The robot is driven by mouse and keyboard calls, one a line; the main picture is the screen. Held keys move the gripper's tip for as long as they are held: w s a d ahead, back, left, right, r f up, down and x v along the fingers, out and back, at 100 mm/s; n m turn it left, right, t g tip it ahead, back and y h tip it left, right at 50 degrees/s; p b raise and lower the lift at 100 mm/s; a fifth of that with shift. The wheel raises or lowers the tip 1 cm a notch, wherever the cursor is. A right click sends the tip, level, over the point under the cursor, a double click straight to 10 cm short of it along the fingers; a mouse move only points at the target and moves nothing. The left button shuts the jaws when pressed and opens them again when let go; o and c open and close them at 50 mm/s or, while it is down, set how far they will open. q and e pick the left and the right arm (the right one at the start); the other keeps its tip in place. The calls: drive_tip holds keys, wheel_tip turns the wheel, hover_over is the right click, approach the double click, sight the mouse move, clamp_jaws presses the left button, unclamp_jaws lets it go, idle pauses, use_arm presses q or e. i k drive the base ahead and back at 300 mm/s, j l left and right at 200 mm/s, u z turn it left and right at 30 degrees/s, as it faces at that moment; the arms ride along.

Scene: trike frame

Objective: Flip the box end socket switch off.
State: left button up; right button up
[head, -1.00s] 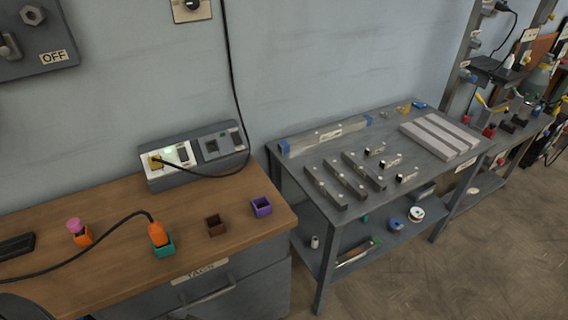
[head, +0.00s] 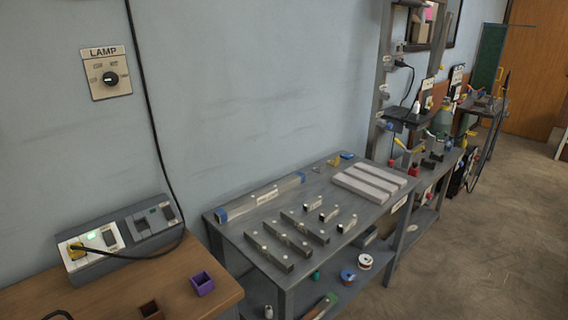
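A grey socket box (head: 97,264) stands at the back of the wooden bench, against the wall, at the lower left of the head view. Its left unit has a white plate (head: 103,235) with a yellow plug (head: 77,252) in it, a small lit green light (head: 90,237) and a switch (head: 109,237). Its right unit is a grey plate (head: 153,219) with a dark socket and a switch; no plug shows in it. Which unit is the box end one I cannot tell. The switch positions are too small to read. Neither gripper is in view.
The wooden bench (head: 214,262) carries a purple cup (head: 202,284) and a brown cup (head: 151,310) near the box. A black cable (head: 151,125) hangs down the wall to the box. A grey metal table (head: 262,223) stands right.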

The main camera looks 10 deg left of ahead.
sight(108, 235)
drive_tip(key=u, duration=1.5)
